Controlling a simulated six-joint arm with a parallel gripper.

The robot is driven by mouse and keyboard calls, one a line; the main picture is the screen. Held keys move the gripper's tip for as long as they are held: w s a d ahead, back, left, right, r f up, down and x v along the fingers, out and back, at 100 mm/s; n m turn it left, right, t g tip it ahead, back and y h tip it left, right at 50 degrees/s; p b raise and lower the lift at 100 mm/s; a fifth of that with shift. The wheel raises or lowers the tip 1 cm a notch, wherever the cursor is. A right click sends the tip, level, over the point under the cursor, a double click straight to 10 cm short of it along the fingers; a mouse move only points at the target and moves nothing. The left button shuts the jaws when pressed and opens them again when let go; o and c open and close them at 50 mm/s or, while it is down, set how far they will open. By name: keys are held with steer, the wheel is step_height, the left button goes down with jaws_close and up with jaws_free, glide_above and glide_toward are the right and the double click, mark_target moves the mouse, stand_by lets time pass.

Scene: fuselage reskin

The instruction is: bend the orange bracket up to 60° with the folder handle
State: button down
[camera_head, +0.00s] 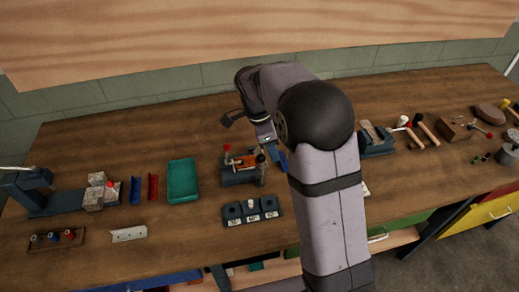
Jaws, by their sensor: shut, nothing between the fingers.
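The folder (238,178) is a small dark blue-grey bench tool in the middle of the table. The orange bracket (243,160) lies in its top and looks about flat; its exact angle is too small to read. A lever with a red knob (228,148) stands at the folder's back left. A dark knob (261,158) stands at its right end; I cannot tell which one is the folder handle. My gripper (268,142) points down just behind and right of the folder, near the dark knob. It is shut and holds nothing; its fingertips are small and partly hidden.
A block with angle labels (252,218) sits in front of the folder. Hammers (425,132) and other tools lie right. My arm hides the table right of the folder.

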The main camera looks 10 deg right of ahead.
mark_target(260, 156)
steer(key=a+p, duration=0.2)
steer(key=a, duration=0.1)
steer(key=shift+w+a+r, duration=0.1)
steer(key=shift+a+r, duration=0.05)
steer(key=shift+a, duration=0.45)
steer(key=shift+a, duration=0.7)
steer(key=shift+w, duration=0.1)
